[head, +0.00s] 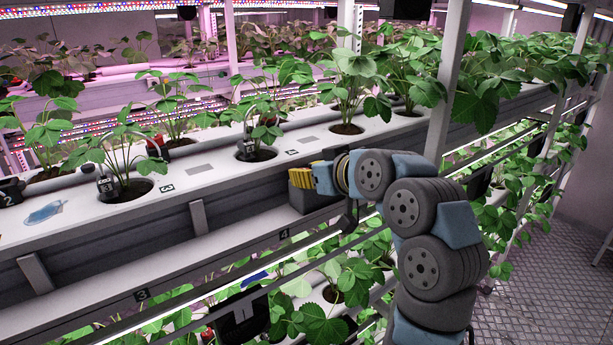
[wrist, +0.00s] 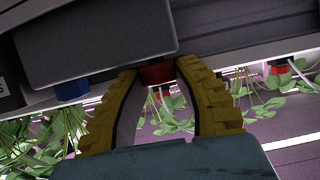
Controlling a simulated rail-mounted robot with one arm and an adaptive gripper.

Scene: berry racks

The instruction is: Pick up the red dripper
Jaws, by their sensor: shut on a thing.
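The red dripper (wrist: 157,76) shows between my two yellow fingertips in the wrist view, below the edge of a dark grey box. A thin pale piece hangs under it. My gripper (wrist: 158,70) is shut on it, with a finger on each side. In the head view, my gripper (head: 301,178) is against the front side of the white planting gutter (head: 190,178). The dripper cannot be made out there.
The dark grey box (wrist: 95,42) is right above my fingers. A blue part (wrist: 72,90) is to the left and another red part (wrist: 279,67) to the right. Strawberry plants (head: 345,85) stand in the gutter. A rack post (head: 447,85) rises near my arm.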

